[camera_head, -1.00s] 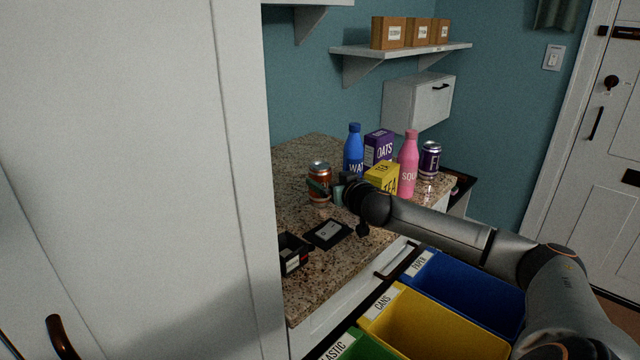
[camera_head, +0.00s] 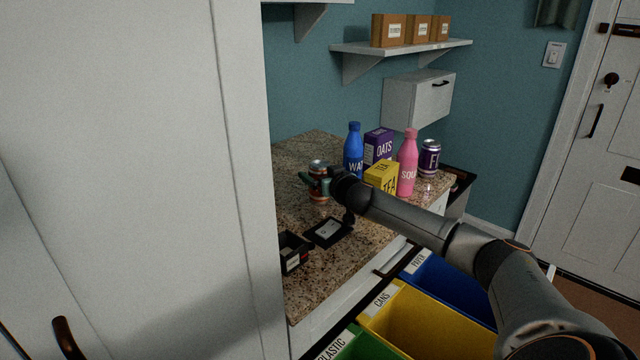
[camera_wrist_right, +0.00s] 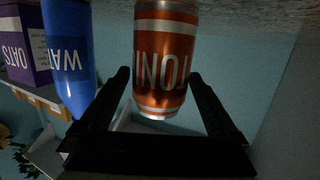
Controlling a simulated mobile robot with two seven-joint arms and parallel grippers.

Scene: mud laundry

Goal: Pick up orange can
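The orange can (camera_head: 319,195) stands upright on the granite counter in the head view. My right gripper (camera_head: 312,183) reaches it from the right and covers part of it. In the right wrist view the orange can (camera_wrist_right: 166,60) appears upside down, between the two black fingers of my right gripper (camera_wrist_right: 160,85). The fingers are open, one on each side, with a visible gap on the right side. Contact with the can cannot be made out. My left gripper is not in view.
A blue bottle (camera_head: 353,150), oats box (camera_head: 378,147), yellow tea box (camera_head: 381,176), pink bottle (camera_head: 407,165) and purple can (camera_head: 429,158) stand right of the can. A black box (camera_head: 292,254) lies nearer. Blue, yellow (camera_head: 425,325) and green bins sit below the counter edge.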

